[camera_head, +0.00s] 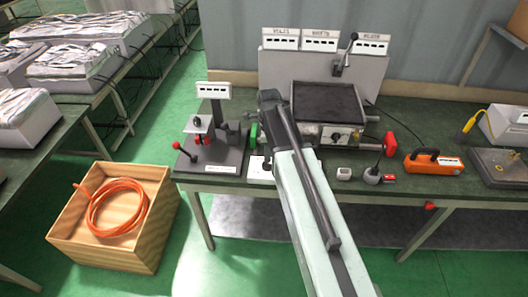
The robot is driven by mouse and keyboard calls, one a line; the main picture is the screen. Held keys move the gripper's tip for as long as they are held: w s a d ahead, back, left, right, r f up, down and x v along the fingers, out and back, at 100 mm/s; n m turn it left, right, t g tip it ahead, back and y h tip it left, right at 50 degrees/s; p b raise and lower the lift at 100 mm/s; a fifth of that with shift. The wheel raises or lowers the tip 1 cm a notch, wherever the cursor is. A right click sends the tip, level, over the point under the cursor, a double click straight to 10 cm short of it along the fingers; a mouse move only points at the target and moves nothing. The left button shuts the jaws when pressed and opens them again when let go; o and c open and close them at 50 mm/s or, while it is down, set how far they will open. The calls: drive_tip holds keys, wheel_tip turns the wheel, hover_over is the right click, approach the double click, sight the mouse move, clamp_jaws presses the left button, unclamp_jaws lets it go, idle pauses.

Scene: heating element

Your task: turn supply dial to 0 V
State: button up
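My arm reaches up through the middle of the head view, its dark far end before the left part of the bench apparatus. My gripper (269,98) is small and dark there; its fingers cannot be made out. A grey panel (290,72) stands behind a dark-topped heater box (328,103), with meters on top labelled VOLTS (281,38) and WATTS (320,40). A black-knobbed lever (346,56) sits on the panel. A small round dial (336,136) shows on the box front. Which control is the supply dial, and its setting, I cannot tell.
A green bench (230,190) carries a stand with a red knob (186,150), a white plate (259,170) partly behind my arm, a red block (390,144) and an orange device (434,163). A wooden crate with orange hose (118,207) stands on the floor at left.

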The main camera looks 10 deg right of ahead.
sight(267, 165)
drive_tip(key=w+m, duration=0.1)
drive_tip(key=r+m, duration=0.1)
drive_tip(key=m, duration=0.1)
drive_tip(key=shift+w+r, duration=0.1)
drive_tip(key=shift+w, duration=0.3)
wheel_tip(267, 165, down, 8)
drive_tip(key=b, duration=0.7)
drive_tip(key=shift+b, duration=0.35)
drive_tip(key=shift+r, duration=0.1)
clamp_jaws()
